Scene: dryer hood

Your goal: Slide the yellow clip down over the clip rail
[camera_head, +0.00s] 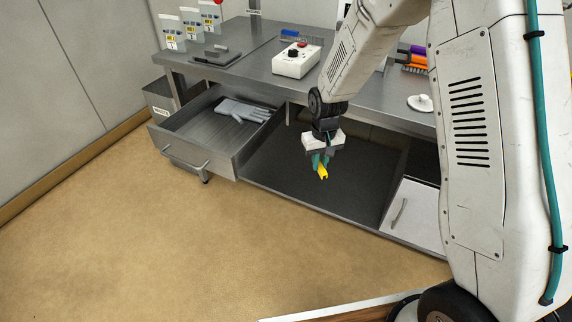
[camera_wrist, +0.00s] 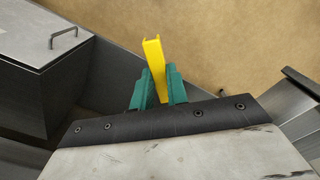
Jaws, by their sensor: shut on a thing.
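The yellow clip (camera_head: 323,173) is held in my gripper (camera_head: 321,161), in front of the bench and above its dark lower shelf in the head view. In the wrist view the yellow clip (camera_wrist: 154,62) sticks out beyond the green fingers of my gripper (camera_wrist: 158,88), which are shut on its near end. The clip is a narrow piece with a channel-like shape and a notched far end. I cannot make out the clip rail in either view.
An open drawer (camera_head: 190,150) with grey gloves (camera_head: 243,110) juts out left of my gripper. A white cabinet door (camera_head: 412,215) is at the right. A white control box (camera_head: 296,61) stands on the bench top (camera_head: 262,79). The tan floor (camera_head: 150,230) in front is clear.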

